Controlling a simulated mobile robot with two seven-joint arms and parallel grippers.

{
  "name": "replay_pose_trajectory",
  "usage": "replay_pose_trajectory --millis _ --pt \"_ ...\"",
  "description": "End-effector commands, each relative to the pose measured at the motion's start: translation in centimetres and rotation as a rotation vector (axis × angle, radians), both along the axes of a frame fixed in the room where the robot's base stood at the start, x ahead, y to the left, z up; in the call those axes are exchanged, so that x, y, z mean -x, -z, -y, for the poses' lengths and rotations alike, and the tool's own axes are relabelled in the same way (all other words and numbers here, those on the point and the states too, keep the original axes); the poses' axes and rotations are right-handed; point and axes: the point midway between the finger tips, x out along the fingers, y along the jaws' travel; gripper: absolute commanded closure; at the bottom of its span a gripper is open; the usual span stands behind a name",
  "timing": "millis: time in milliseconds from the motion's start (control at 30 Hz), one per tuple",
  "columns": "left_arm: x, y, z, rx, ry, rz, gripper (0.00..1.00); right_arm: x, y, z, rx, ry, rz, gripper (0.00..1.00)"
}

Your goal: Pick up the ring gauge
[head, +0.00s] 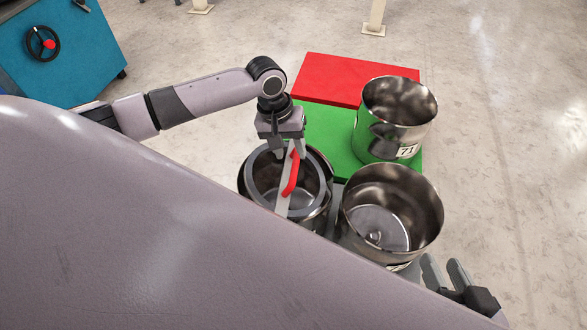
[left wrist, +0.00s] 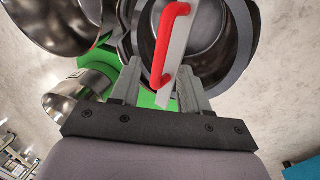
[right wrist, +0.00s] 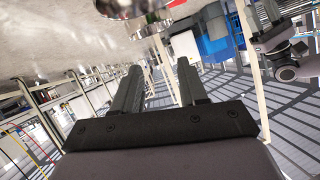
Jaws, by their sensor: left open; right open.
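The ring gauge (head: 257,190) is a dark grey ring with a pale crossbar and a red handle (head: 292,174). It lies at the mouth of the left steel pot (head: 322,220); whether it rests on the rim or inside I cannot tell. My left gripper (head: 289,150) is open, pointing down just above the bar and handle. In the left wrist view the ring gauge (left wrist: 240,60) is ahead, with the handle's lower end near the gap between the left fingers (left wrist: 158,85). My right gripper (head: 445,263) is open and empty at the lower right, also seen in its wrist view (right wrist: 160,75).
A second steel pot (head: 430,215) stands close to the right of the gauge. Another pot, marked 71 (head: 407,151), stands behind it on a green block (head: 325,125). A red block (head: 340,75) lies further back. A blue cabinet (head: 75,60) is at the upper left. Floor at the right is clear.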

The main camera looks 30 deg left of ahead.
Motion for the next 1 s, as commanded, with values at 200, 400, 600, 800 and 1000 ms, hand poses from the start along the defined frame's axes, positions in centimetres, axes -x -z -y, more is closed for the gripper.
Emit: replay_pose_trajectory --millis 200,400,600,800,1000 --pt "-0.2 1.9 0.2 -0.001 -0.006 -0.005 0.55 -0.2 0.4 -0.8 -0.050 -0.015 0.000 0.57" --pt "-0.2 3.5 0.5 -0.002 -0.004 -0.004 0.55 -0.4 0.7 -1.6 -0.098 -0.030 -0.002 0.57" --pt "-0.4 6.2 1.1 -0.001 -0.004 -0.005 0.55 -0.5 1.1 -2.1 -0.134 -0.046 0.018 0.57" --pt "-0.5 6.8 1.3 -0.001 -0.004 -0.001 0.55 -0.5 0.7 -1.7 -0.112 -0.040 0.046 0.57" --pt "-0.5 6.7 1.3 -0.002 -0.004 -0.001 0.81 -0.5 0.7 -1.7 -0.112 -0.040 0.046 0.57"
